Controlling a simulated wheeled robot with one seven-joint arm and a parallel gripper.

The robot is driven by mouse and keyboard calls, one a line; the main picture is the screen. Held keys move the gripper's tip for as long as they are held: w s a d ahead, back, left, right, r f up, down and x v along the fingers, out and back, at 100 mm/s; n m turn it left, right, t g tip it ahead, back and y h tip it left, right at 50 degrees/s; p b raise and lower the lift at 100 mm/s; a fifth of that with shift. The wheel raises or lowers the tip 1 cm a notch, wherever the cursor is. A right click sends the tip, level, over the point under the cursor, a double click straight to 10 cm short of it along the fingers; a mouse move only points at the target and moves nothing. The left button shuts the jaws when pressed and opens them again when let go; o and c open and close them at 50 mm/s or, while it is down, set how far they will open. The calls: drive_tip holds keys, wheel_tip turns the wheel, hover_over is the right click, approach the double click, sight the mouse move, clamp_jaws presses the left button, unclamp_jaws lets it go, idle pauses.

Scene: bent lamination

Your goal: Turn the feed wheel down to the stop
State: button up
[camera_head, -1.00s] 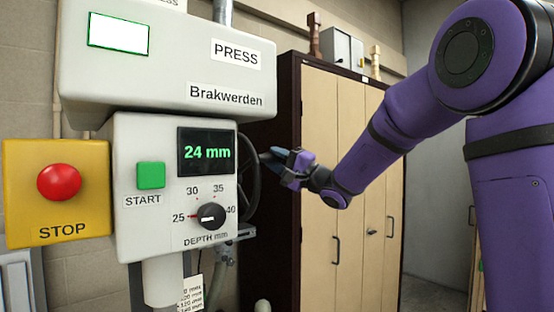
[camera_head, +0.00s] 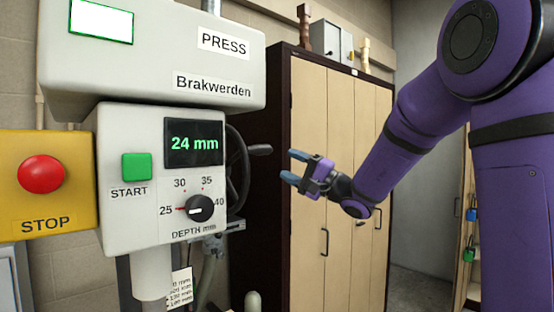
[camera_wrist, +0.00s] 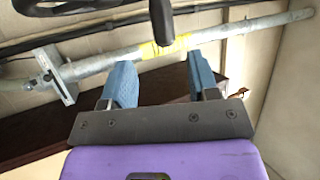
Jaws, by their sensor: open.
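The feed wheel (camera_head: 236,172) is a dark handwheel on the right side of the press head, partly hidden behind the control box. Its handle (camera_head: 261,150) sticks out to the right near the top. In the wrist view, part of the dark wheel (camera_wrist: 75,8) shows at the top edge. My gripper (camera_head: 291,168) is to the right of the handle, apart from it. Its blue fingers are spread and empty, and in the wrist view the gripper (camera_wrist: 158,80) also has nothing between its fingers. The display (camera_head: 194,142) reads 24 mm.
The depth knob (camera_head: 199,208), green START button (camera_head: 136,167) and red STOP button (camera_head: 41,174) are on the left. A tall wooden cabinet (camera_head: 338,170) stands behind my gripper. A grey pipe with yellow tape (camera_wrist: 165,48) crosses the wrist view.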

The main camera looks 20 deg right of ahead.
drive_tip(key=shift+v, duration=1.1)
